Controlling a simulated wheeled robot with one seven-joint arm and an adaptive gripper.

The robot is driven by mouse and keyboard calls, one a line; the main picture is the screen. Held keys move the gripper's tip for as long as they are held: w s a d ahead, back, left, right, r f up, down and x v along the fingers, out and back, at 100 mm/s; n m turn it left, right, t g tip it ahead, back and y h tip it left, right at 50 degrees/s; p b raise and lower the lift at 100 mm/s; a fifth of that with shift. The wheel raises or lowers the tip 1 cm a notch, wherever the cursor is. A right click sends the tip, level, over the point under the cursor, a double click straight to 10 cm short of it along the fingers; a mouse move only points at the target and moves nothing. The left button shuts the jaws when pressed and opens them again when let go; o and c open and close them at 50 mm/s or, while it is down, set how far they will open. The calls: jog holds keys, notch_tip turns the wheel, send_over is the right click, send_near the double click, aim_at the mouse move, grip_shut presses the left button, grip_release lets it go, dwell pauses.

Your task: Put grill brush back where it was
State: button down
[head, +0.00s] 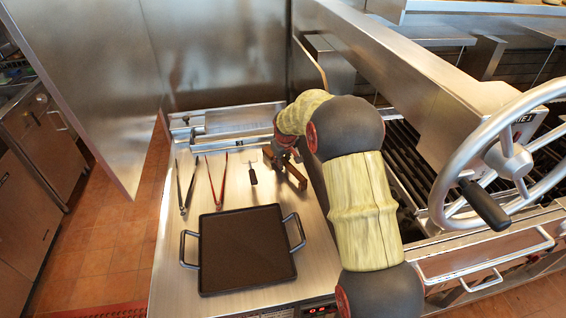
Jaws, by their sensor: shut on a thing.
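The grill brush (295,177) shows as a brown wooden piece at the far right of the steel counter, beside the small spatula. My gripper (284,152) is shut on the brush from above, at the end of my arm. My arm and gripper hide part of the brush. I cannot tell whether the brush touches the counter or is held just above it.
The steel counter (168,262) holds a dark square griddle pan (245,250) with two side handles. Two pairs of tongs (186,187) (218,182) and a small spatula (252,174) lie behind it. The char grill (403,150) with a large wheel (443,190) stands right.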

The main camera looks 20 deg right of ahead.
jog(key=shift+f, duration=0.1)
jog(key=c, duration=1.7)
grip_release()
jog(key=shift+o, duration=0.2)
